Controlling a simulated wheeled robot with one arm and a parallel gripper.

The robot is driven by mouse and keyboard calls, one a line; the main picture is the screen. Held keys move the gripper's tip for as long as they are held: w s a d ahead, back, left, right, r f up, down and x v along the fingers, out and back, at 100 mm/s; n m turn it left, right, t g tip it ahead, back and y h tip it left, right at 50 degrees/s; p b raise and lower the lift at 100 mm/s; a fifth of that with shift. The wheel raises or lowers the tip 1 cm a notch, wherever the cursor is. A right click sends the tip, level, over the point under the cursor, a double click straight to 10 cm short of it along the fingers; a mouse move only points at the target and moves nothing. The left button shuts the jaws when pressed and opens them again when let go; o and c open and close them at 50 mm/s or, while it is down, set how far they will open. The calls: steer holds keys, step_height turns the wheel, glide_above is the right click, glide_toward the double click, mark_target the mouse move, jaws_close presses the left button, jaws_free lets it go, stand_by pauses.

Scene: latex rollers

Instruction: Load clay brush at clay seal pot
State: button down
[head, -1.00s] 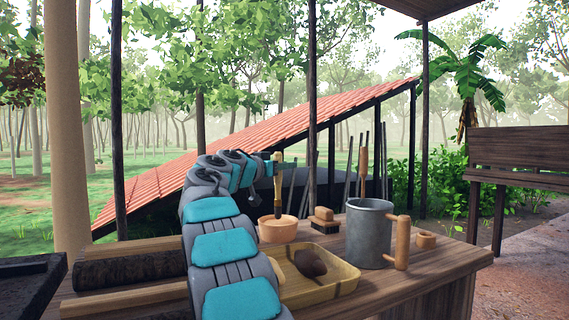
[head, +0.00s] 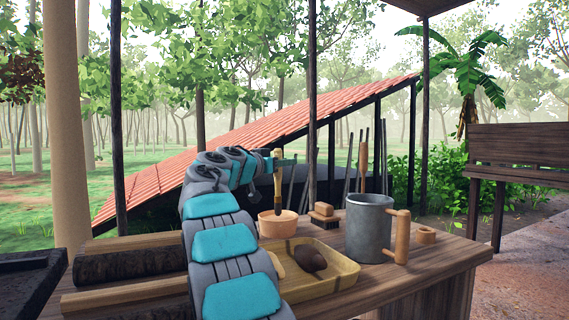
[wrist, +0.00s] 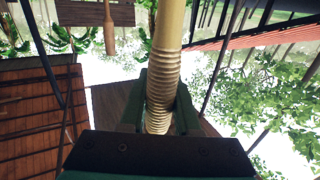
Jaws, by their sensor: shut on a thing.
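The clay brush (head: 278,183) is upright with its dark bristles down at the mouth of the clay seal pot (head: 278,226). The pot is a small orange-tan bowl on the wooden bench. I cannot tell how deep the bristle tips sit or whether they touch clay. My gripper (head: 277,164) is shut on the brush handle above the pot. In the wrist view the pale, cord-wrapped handle (wrist: 163,85) stands between the two green fingers of my gripper (wrist: 162,115).
A grey metal mug (head: 369,230) with a wooden handle stands right of the pot. A block brush (head: 324,216) and a yellow tray (head: 343,278) holding a brown lump (head: 309,257) are close by. A wooden ring (head: 426,236) lies at the far right of the bench.

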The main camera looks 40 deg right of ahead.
steer(key=shift+f+b, duration=0.45)
stand_by(0.9)
step_height(320, 180, up, 7)
steer(key=p, duration=0.4)
stand_by(0.5)
stand_by(0.8)
